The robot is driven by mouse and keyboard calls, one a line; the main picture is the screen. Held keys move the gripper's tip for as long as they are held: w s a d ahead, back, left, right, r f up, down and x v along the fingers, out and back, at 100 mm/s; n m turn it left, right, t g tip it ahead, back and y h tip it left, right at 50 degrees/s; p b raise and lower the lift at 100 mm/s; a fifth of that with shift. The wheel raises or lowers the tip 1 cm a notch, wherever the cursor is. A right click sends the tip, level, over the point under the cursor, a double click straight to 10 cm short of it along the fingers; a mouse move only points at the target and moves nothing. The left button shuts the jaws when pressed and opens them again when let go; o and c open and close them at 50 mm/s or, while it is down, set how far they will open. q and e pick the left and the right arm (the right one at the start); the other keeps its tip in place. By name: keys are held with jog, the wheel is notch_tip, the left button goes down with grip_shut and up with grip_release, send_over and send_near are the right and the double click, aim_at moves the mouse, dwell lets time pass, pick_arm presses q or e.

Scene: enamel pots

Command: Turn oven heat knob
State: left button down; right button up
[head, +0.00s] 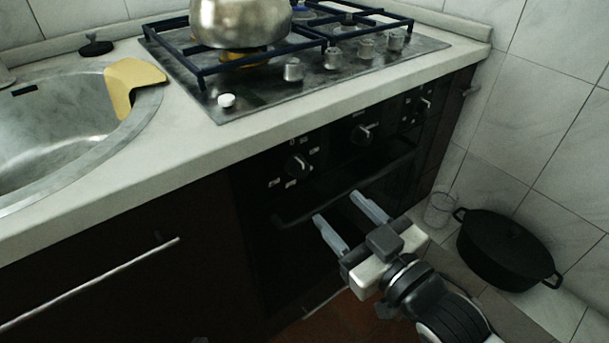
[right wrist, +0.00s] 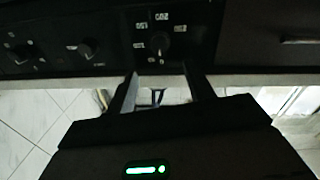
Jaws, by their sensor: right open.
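The black oven panel has three knobs in the head view: a left knob (head: 297,165), a middle knob (head: 362,134) and a right knob (head: 425,103). In the right wrist view, a knob ringed by white number marks (right wrist: 160,46) lies ahead of my fingers, roughly centred between them. It appears to be the left knob of the head view. My right gripper (head: 337,207) is open and empty, in front of the oven door and apart from the knobs. It also shows in the right wrist view (right wrist: 163,80). My left gripper is not in view.
The oven handle (head: 290,215) runs below the knobs, close to my right fingers. The hob (head: 225,108) above carries a metal pot (head: 240,22). A black lidded pot (head: 508,250) and a clear glass (head: 439,209) stand at the right by the tiled wall.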

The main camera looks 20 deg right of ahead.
aim_at(302, 172)
jog(key=b+x, duration=0.1)
jog(key=x, duration=1)
jog(key=shift+w+f, duration=0.1)
jog(key=shift+c, duration=0.3)
jog(key=c, duration=0.9)
